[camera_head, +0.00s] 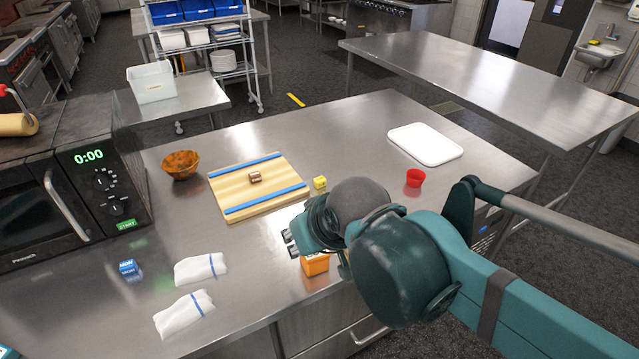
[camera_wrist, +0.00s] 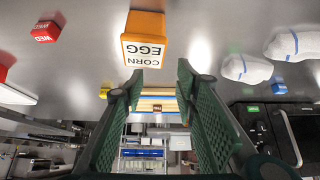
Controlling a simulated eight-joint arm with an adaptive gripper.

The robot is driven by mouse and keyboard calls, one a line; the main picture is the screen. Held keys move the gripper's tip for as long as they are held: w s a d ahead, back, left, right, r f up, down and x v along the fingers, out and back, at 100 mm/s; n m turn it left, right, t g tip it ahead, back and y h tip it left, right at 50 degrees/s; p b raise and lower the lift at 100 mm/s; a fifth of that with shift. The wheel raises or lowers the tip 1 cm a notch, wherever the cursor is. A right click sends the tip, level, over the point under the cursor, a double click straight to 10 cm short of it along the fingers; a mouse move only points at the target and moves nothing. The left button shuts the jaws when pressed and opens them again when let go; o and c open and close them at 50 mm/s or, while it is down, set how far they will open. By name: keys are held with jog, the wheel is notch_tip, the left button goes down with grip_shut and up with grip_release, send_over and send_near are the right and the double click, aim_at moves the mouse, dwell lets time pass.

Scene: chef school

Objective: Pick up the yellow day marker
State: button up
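A small yellow cube, the yellow day marker (camera_head: 320,183), sits on the steel counter just right of the wooden cutting board in the head view. In the wrist view a small yellow patch (camera_wrist: 104,92), likely the same cube, shows left of the orange box. My gripper (camera_head: 291,243) is over the counter, on the near side of the yellow cube and apart from it. In the wrist view its two green finger pads (camera_wrist: 168,82) stand wide apart with nothing held between them.
An orange "CORN EGG" box (camera_head: 316,264) stands close to my gripper; it also shows in the wrist view (camera_wrist: 144,38). A red "WED" cube (camera_wrist: 47,28) lies nearby.

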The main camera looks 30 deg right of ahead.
jog(key=shift+o, duration=0.5)
jog(key=shift+r, duration=0.1)
jog(key=shift+w+d+r+n+p, duration=0.25)
jog(key=shift+w+r+n+p, duration=0.2)
jog(key=shift+w+p, duration=0.2)
jog(key=w+d+r+n+g+h+p, duration=0.1)
jog(key=w+d+r+n+g+p, duration=0.1)
jog(key=w+d+r+n+p, duration=0.3)
jog(key=n+g+h+p, duration=0.3)
jog(key=n+g+p, duration=0.1)
jog(key=n+p, duration=0.9)
send_near(320, 183)
jog(key=w+r+m+p, duration=0.1)
jog(key=shift+w+d+f+n+g+h+p, duration=0.1)
jog(key=shift+w+f+n+g+h+p, duration=0.15)
jog(key=shift+f, duration=0.2)
jog(key=shift+w+d+f+n+g+h+p, duration=0.15)
jog(key=shift+w+f+n+p, duration=0.1)
jog(key=shift+f+p, duration=0.15)
jog(key=shift+f, duration=0.1)
jog(key=shift+x, duration=1.2)
jog(key=shift+f, duration=0.15)
